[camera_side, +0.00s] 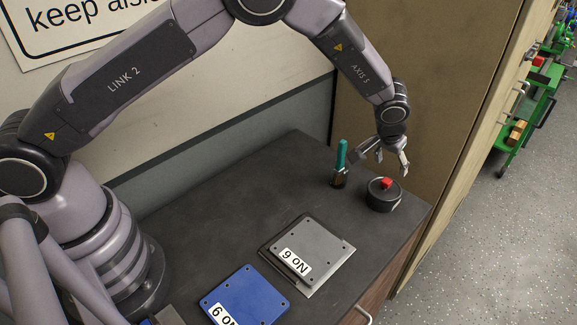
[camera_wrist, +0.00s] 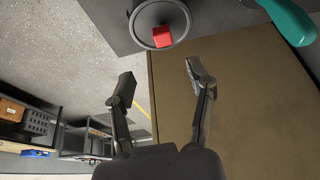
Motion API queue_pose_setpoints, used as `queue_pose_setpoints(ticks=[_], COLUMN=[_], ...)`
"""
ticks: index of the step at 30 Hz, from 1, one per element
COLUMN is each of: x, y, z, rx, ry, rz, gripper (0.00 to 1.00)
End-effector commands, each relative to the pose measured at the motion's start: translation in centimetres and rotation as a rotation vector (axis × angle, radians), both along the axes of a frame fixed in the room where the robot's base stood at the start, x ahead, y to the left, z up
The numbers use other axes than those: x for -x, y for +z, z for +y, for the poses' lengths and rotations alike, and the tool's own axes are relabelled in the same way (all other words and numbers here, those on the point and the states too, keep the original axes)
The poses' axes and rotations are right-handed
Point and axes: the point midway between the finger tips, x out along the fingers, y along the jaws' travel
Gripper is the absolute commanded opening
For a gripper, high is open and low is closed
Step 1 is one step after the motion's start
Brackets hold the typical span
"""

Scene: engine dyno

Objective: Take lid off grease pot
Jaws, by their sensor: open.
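The grease pot (camera_side: 383,197) is a dark round pot near the far right corner of the bench. Its dark lid (camera_side: 376,189) is on top and has a red knob (camera_side: 387,183). In the wrist view the lid (camera_wrist: 144,23) is at the top middle, with the red knob (camera_wrist: 162,36) on it. My gripper (camera_side: 391,164) is open and empty, above and slightly behind the pot, apart from the knob. In the wrist view the open fingers (camera_wrist: 158,80) stand wide, below the lid in the picture.
A teal-handled tool (camera_side: 341,158) stands upright in a small holder just left of the pot. It also shows in the wrist view (camera_wrist: 289,18). A grey plate (camera_side: 314,247) and a blue plate (camera_side: 245,296) lie nearer the front. A tan panel (camera_side: 430,80) rises behind the bench.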

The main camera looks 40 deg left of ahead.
Motion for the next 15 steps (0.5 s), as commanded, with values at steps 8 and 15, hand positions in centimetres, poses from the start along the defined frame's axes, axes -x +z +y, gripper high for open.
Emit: queue_pose_setpoints(ticks=[8, 15], x=[-1.0, -1.7], y=[-2.6, -6.1], z=[0.1, 0.7], rx=[-0.001, -0.002], ry=[-0.001, 0.001], rz=[0.0, 0.002], gripper=[0.54, 0.54])
